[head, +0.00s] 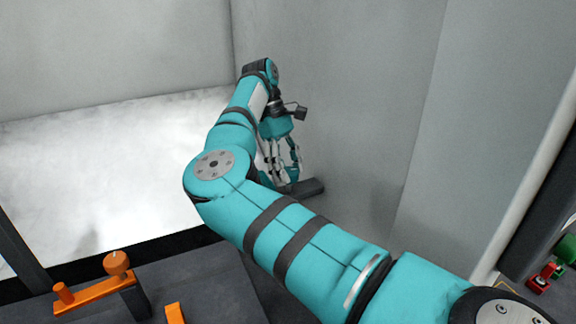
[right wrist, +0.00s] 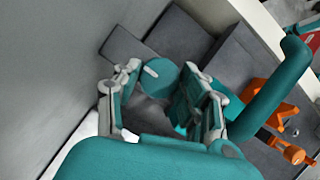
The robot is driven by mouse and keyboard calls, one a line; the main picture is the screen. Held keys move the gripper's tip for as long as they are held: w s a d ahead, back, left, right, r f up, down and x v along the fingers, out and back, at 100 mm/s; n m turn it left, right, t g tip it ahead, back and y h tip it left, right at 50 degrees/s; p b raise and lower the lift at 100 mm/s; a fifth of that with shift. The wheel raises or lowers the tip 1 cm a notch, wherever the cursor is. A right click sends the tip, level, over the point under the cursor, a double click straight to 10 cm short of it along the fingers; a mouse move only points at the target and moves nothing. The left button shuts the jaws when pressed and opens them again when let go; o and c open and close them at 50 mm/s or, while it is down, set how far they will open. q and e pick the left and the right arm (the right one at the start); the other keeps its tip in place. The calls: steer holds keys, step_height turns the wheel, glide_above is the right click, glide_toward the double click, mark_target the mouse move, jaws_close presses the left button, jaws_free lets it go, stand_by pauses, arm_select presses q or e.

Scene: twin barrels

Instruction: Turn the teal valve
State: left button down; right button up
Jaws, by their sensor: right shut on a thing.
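The teal valve (right wrist: 158,76) shows in the right wrist view as a round knob with a white mark on its face, beside a dark grey block. My right gripper (right wrist: 162,72) has its fingers on both sides of the knob and is shut on it. In the head view my right gripper (head: 286,168) is far off at the middle, low beside the grey wall, and its fingers largely hide the valve there. My left gripper is in neither view.
An orange lever with a round knob (head: 118,264) stands on the dark bench at the lower left. An orange piece (head: 175,313) is near it. Green and red parts (head: 540,280) sit at the right edge. A grey wall (head: 350,120) rises close beside my right gripper.

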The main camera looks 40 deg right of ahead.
steer(key=o, duration=1.2)
steer(key=shift+c, duration=0.2)
